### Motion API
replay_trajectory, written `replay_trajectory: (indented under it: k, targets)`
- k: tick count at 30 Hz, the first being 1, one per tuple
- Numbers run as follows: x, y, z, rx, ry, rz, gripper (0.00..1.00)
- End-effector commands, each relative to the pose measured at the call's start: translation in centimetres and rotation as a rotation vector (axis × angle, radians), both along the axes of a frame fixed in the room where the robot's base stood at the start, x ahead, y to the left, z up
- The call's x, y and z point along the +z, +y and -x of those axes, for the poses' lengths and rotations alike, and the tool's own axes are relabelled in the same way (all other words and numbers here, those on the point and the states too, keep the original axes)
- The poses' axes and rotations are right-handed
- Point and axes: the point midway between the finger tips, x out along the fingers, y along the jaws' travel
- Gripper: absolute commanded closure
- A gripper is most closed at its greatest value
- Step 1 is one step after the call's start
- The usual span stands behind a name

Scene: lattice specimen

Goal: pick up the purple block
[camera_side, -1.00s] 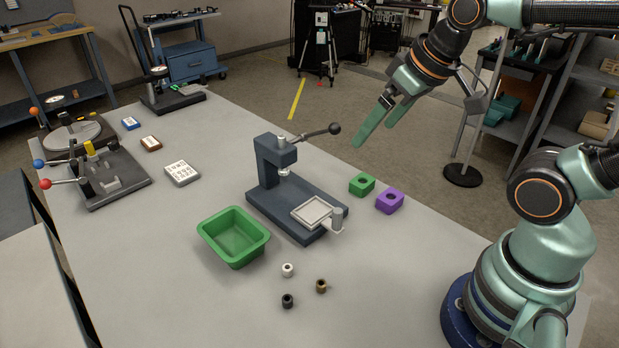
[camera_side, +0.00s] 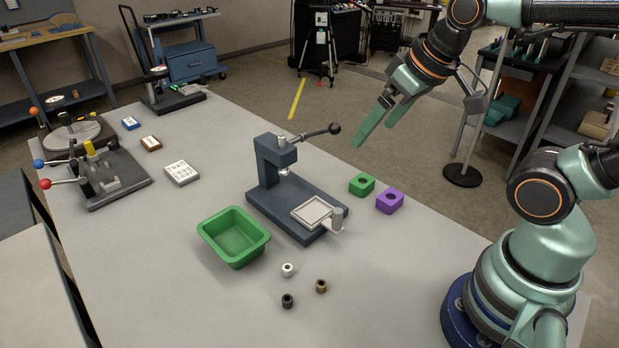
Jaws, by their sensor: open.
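The purple block (camera_side: 390,202) sits flat on the table, with a dark round hole in its top. A green block (camera_side: 362,185) of similar shape lies just to its left and a little farther back, with a small gap between them. My gripper (camera_side: 373,128) is open and empty. It hangs above the blocks in the picture, fingers pointing down and to the left, clear of everything. Its exact height over the table I cannot tell.
A dark press (camera_side: 290,188) with a lever and a pale tray stands left of the blocks. A green bin (camera_side: 234,236) stands in front of it. White, black and brown small cylinders lie nearby. The table (camera_side: 400,270) is clear in front of the purple block.

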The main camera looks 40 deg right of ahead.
Motion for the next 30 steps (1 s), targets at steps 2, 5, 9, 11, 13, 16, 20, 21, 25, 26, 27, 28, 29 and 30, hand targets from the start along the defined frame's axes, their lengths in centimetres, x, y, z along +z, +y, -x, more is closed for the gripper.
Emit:
replay_trajectory:
  k: [2, 5, 9, 11, 13, 16, 20, 21, 25, 26, 27, 28, 29, 30]
  targets:
    - [0.0, 0.0, 0.0, 0.0, 0.0, 0.0, 0.0]
    - [0.0, 0.0, 0.0, 0.0, 0.0, 0.0, 0.0]
    - [0.0, 0.0, 0.0, 0.0, 0.0, 0.0, 0.04]
    - [0.0, 0.0, 0.0, 0.0, 0.0, 0.0, 0.09]
    - [0.0, 0.0, 0.0, 0.0, 0.0, 0.0, 0.09]
    - [0.0, 0.0, 0.0, 0.0, 0.0, 0.0, 0.09]
    - [-0.1, -0.1, -0.1, 0.011, 0.005, 0.008, 0.09]
    - [-0.2, -0.3, -0.2, 0.025, 0.011, 0.018, 0.09]
    - [-1.0, -1.4, -0.7, 0.138, 0.061, 0.091, 0.09]
    - [-1.2, -1.8, -0.9, 0.178, 0.077, 0.115, 0.09]
    - [-1.7, -2.4, -1.2, 0.236, 0.102, 0.146, 0.09]
    - [-2.0, -2.8, -1.4, 0.285, 0.121, 0.169, 0.09]
    - [-2.4, -3.3, -1.6, 0.335, 0.14, 0.193, 0.09]
    - [-2.9, -3.9, -1.8, 0.402, 0.166, 0.221, 0.09]
